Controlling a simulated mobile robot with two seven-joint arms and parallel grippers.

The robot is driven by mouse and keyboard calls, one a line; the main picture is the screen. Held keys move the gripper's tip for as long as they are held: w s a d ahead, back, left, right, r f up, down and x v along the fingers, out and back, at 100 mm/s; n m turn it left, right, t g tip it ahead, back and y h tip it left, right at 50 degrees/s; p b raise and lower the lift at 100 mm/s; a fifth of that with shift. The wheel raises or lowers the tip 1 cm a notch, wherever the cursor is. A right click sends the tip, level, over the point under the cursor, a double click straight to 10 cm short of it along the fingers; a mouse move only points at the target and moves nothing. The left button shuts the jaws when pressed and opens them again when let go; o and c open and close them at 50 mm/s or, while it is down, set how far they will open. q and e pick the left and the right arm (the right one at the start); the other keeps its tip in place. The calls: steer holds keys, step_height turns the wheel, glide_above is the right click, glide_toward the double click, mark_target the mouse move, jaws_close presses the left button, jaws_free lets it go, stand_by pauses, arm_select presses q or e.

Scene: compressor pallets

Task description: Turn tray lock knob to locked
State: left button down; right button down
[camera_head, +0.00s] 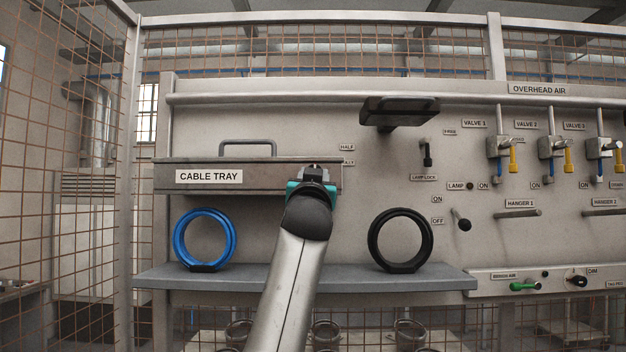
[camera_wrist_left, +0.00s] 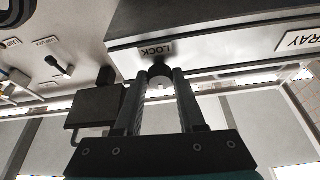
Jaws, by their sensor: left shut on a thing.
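The grey cable tray (camera_head: 265,178) is mounted on the panel, with a handle on top and a "CABLE TRAY" label. My left gripper (camera_head: 316,176) is at the right end of its front, and its body hides the knob in the head view. In the left wrist view the tray (camera_wrist_left: 215,42) appears upside down with a "LOCK" label. The dark round lock knob (camera_wrist_left: 160,72) is by that label, between the two fingertips of my left gripper (camera_wrist_left: 161,80), which is shut on it. The knob's turn angle cannot be told. My right gripper is not in view.
A grey shelf (camera_head: 350,278) below the tray holds a blue ring (camera_head: 178,240) and a black ring (camera_head: 372,240), one on each side of my arm. A black bracket (camera_head: 398,112) juts out at upper right. Valves, hanger pegs and a lamp switch (camera_head: 460,220) are farther right.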

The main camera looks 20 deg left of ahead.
arm_select(q)
steer(key=shift+d+f+n+y, duration=0.1)
steer(key=shift+n+y, duration=0.3)
steer(key=shift+n, duration=0.7)
steer(key=c, duration=0.5)
jaws_free()
steer(key=shift+s, duration=0.1)
steer(key=b+v, duration=0.5)
steer(key=v, duration=1)
